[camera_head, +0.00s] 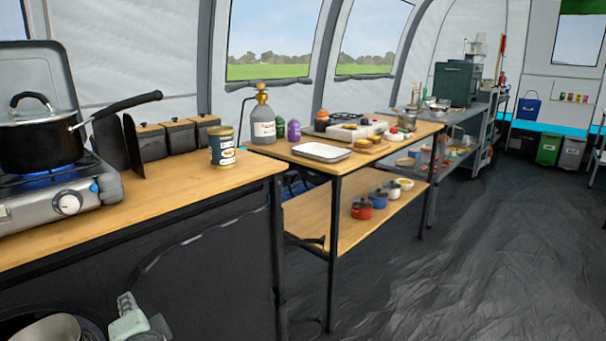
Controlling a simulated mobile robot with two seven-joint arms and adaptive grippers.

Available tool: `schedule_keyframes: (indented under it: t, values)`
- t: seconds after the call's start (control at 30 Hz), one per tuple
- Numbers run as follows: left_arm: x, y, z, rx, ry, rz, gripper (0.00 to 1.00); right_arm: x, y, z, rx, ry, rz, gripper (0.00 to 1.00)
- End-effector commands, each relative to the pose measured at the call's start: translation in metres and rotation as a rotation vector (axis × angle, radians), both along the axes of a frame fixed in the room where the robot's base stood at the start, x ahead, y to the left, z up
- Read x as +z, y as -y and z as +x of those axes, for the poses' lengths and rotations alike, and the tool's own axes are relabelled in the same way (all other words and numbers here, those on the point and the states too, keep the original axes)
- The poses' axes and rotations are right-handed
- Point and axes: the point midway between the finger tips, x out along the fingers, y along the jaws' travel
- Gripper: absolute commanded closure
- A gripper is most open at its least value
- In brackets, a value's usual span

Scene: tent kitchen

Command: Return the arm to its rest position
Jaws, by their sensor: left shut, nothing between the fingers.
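My left gripper (126,302) shows at the bottom left, low in front of the dark front of the near counter. Its fingers are together and hold nothing. It is below the wooden worktop (180,185) and apart from the things on it. A pale rounded part of my own arm shows at the bottom left corner. My right gripper is not in view.
A black pot (40,140) sits on a lit gas stove (70,205) at left, its handle pointing right. A can (222,148) stands near the worktop's right end. A second table (300,150) holds a tray (321,152). Dark floor (480,260) is open at right.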

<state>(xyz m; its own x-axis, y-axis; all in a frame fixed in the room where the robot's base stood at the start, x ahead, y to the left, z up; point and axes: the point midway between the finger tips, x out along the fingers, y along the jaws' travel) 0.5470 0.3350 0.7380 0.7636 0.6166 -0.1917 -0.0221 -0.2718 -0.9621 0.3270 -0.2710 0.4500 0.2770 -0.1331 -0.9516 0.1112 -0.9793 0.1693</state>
Motion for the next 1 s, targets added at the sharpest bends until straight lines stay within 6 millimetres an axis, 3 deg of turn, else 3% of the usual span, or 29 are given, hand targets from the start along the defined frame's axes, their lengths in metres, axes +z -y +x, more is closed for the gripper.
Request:
schedule_keyframes:
  t: [0.03,0.2,0.3,0.4,0.5,0.63,1.0]
  values:
    - [-0.039,0.000,-0.012,0.002,-0.056,-0.100,1.00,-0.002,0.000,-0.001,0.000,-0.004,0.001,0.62]
    - [-0.157,0.014,-0.067,0.058,-0.224,-0.463,1.00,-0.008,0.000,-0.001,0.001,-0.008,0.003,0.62]
    - [-0.215,0.027,-0.111,0.127,-0.324,-0.665,1.00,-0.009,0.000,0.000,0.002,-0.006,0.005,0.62]
    - [-0.257,0.041,-0.155,0.207,-0.411,-0.831,1.00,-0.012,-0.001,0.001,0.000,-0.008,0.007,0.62]
    - [-0.283,0.053,-0.189,0.278,-0.473,-0.953,1.00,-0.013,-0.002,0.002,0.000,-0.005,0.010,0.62]
    - [-0.299,0.063,-0.214,0.333,-0.516,-1.039,1.00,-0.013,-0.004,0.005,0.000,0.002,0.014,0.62]
    - [-0.303,0.066,-0.220,0.347,-0.526,-1.059,1.00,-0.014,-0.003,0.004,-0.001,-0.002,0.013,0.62]
